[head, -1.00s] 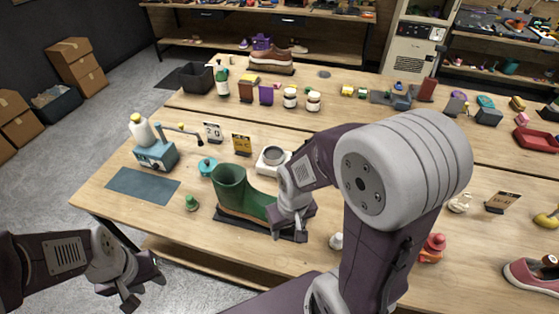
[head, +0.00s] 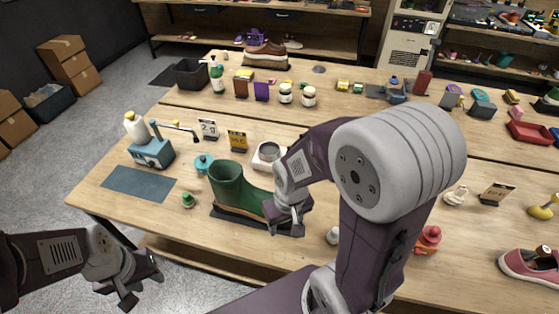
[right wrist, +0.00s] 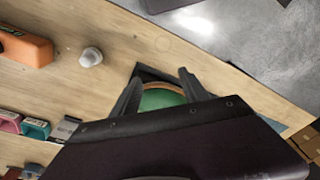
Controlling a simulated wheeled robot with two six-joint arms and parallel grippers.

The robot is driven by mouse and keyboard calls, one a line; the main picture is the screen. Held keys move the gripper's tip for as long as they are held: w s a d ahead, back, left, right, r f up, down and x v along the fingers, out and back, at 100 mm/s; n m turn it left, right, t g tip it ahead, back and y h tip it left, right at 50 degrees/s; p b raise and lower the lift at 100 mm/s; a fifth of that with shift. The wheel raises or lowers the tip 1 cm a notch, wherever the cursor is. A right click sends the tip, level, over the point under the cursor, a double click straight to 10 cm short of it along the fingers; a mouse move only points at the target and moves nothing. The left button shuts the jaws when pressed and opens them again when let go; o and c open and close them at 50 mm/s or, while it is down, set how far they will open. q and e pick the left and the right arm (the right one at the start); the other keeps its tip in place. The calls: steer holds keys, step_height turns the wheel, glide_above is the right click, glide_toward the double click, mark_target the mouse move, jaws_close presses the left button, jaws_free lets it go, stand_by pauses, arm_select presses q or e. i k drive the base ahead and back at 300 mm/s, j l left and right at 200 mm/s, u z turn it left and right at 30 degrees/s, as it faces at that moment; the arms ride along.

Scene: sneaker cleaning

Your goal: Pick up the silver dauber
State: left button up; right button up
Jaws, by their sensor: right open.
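A small silver-white dauber (head: 333,236) stands on the table to the right of the green boot (head: 228,184). It also shows in the right wrist view (right wrist: 91,57), left of the fingers. My right gripper (head: 284,222) is open and empty over the boot's toe, apart from the dauber. In the right wrist view its two fingers (right wrist: 157,84) spread above the green toe. My left gripper (head: 140,286) is empty beyond the table's front left edge, its jaws apart.
The boot stands on a dark mat (head: 252,221). A green dauber (head: 189,200) stands to its left and a red dauber (head: 428,240) to the right, behind my arm. A pink sneaker (head: 530,268) is at far right. Bare tabletop surrounds the silver dauber.

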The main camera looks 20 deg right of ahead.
mark_target(333, 235)
steer(key=z, duration=1.8)
